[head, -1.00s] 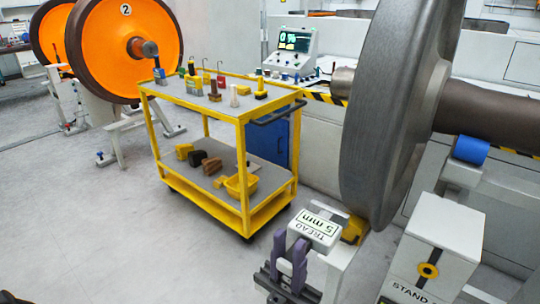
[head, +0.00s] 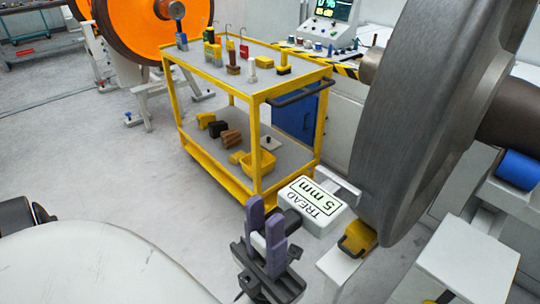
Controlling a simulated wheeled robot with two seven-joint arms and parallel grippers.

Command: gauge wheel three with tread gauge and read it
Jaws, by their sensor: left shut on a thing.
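The large grey wheel (head: 415,120) stands on the right with its axle; no number shows on it. The tread gauge (head: 318,207) is a white block marked "TREAD 5 mm", the text upside down in the head view. It is just left of the wheel's lower rim, with a grey piece (head: 346,186) reaching toward the tread. I cannot tell whether it touches. My left gripper (head: 266,218), with purple fingers, is shut on the gauge's dark handle at its left side. My right gripper is not in view.
A yellow cart (head: 257,140) with several tools on two shelves stands behind the gauge. A yellow block (head: 357,239) sits under the wheel. An orange wheel (head: 140,25) stands at the back left. A console screen (head: 333,9) is behind.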

